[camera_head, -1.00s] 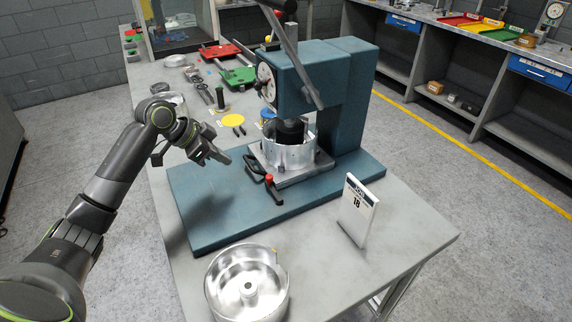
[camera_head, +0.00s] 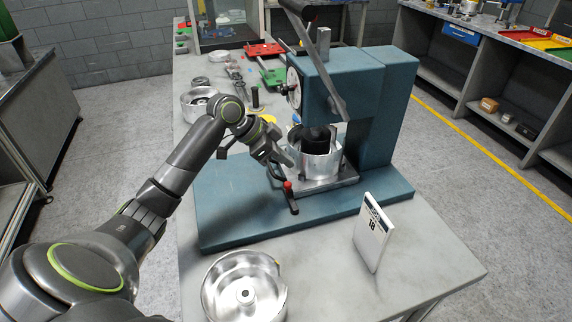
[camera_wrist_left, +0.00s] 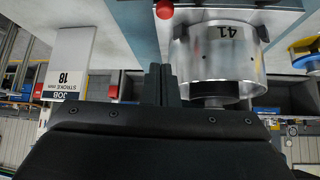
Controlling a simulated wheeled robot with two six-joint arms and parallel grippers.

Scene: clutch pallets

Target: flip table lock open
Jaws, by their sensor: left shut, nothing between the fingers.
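The table lock is a dark lever with a red knob (camera_head: 288,187) at the front left of the silver press table (camera_head: 330,180). In the left wrist view the red knob (camera_wrist_left: 165,10) shows at the top edge, beyond the fingertips. My left gripper (camera_head: 285,160) is shut and empty, just left of the silver clutch drum (camera_head: 316,160) and above the lever. Its closed fingers (camera_wrist_left: 160,80) show in the wrist view, apart from the knob. The drum, marked 41 (camera_wrist_left: 222,50), lies right of the fingers there. The gripper hides part of the lever. My right gripper is out of view.
The teal press (camera_head: 350,85) stands on its teal base (camera_head: 235,225). A white job card (camera_head: 372,232) stands at the right. Tools and another drum (camera_head: 200,103) lie at the back left.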

